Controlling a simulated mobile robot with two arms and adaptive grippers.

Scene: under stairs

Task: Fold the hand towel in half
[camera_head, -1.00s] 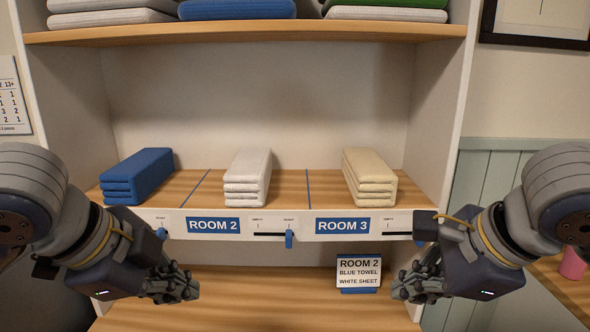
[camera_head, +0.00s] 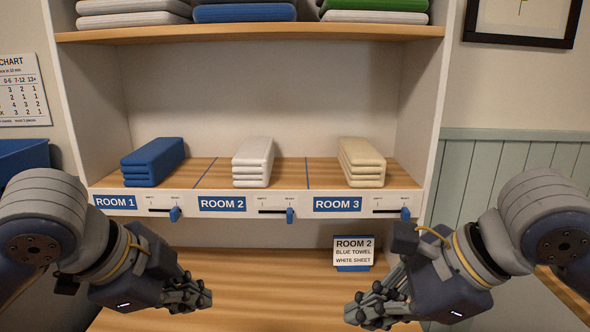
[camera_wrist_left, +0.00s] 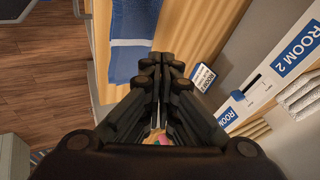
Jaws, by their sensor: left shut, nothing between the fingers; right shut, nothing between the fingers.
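A blue cloth with a paler band (camera_wrist_left: 130,45) lies flat on the wooden surface in the left wrist view, beyond my left fingertips. It looks like the hand towel; part of it is cut off by the frame, and it does not show in the head view. My left gripper (camera_head: 203,298) is shut and empty over the wooden counter; its fingers also show in the left wrist view (camera_wrist_left: 162,62), next to the cloth's lower edge. My right gripper (camera_head: 357,314) is shut and empty at the lower right of the counter.
Folded blue (camera_head: 153,162), white (camera_head: 253,162) and cream (camera_head: 361,163) stacks sit on the labelled shelf. A card (camera_head: 353,252) reading ROOM 2, BLUE TOWEL, WHITE SHEET stands at the back of the counter (camera_head: 265,270). The counter between my grippers is bare in the head view.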

